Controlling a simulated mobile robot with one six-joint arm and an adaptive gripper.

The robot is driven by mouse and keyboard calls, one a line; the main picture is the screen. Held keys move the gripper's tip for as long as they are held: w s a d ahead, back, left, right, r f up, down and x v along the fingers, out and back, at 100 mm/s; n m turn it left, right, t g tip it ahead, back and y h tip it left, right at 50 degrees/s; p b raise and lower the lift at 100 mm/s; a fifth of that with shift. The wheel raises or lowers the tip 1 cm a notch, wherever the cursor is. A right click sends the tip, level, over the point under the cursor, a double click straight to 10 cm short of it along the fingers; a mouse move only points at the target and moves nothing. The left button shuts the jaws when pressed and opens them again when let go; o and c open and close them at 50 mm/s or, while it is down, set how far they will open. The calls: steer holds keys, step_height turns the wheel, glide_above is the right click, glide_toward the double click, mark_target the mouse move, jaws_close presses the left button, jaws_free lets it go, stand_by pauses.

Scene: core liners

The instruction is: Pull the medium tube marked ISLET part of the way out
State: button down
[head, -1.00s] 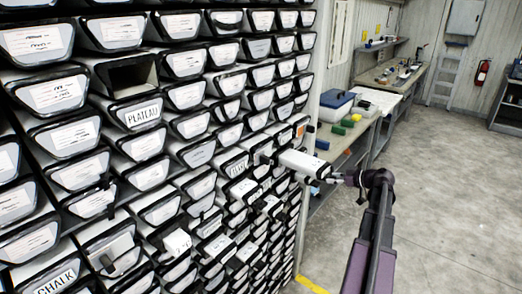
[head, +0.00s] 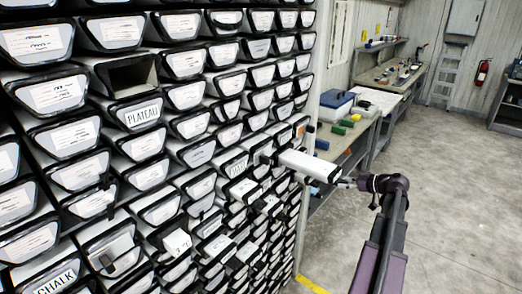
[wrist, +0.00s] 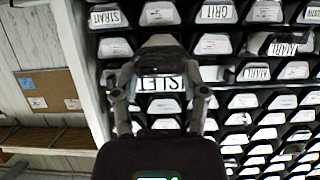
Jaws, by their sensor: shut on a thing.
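The ISLET tube (head: 308,165) is a long white liner with a black end, sticking well out of the rack to the right in the head view. Its other end is still in the rack. My gripper (head: 345,182) is at its outer end. In the wrist view the ISLET label (wrist: 160,84) shows upside down between the two fingers of my gripper (wrist: 160,98), which are shut on the tube's end. The label cannot be read in the head view.
The rack (head: 305,215) is full of labelled tubes, and a few others stick out lower down. One slot (head: 130,76) above the PLATEAU tube (head: 143,116) is empty. A workbench (head: 350,140) stands behind my arm. Open floor (head: 460,190) lies to the right.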

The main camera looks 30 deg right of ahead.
steer(key=shift+c, duration=0.2)
jaws_free()
steer(key=shift+s, duration=0.1)
steer(key=shift+s, duration=0.1)
stand_by(0.4)
